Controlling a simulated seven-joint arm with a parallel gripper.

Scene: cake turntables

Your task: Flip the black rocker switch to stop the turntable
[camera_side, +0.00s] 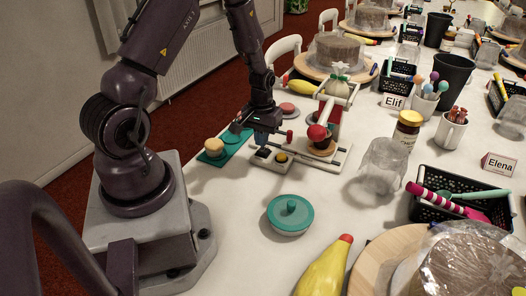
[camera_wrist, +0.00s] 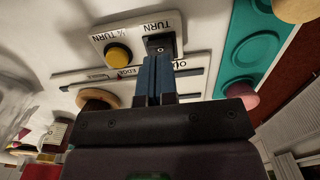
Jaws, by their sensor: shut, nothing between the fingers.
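The black rocker switch (camera_wrist: 160,45) is set in a white panel (camera_wrist: 100,38) with the words "TURN" and "¼ TURN", beside a yellow round button (camera_wrist: 118,53). In the side view the panel (camera_side: 270,163) lies on the table. My gripper (camera_wrist: 157,62) has its blue fingers shut together, with nothing between them. Its tips are right at the near edge of the rocker and partly cover it; I cannot tell whether they touch. In the side view my gripper (camera_side: 262,142) points down over the panel's switch end. The rocker's tilt is not clear.
A white frame with a red knob (camera_side: 317,132) and a small wooden disc (camera_side: 322,150) stands right of the panel. A teal tray (camera_side: 214,157) lies to the left and a teal-lidded bowl (camera_side: 290,214) in front. A clear jar (camera_side: 382,167) stands further right.

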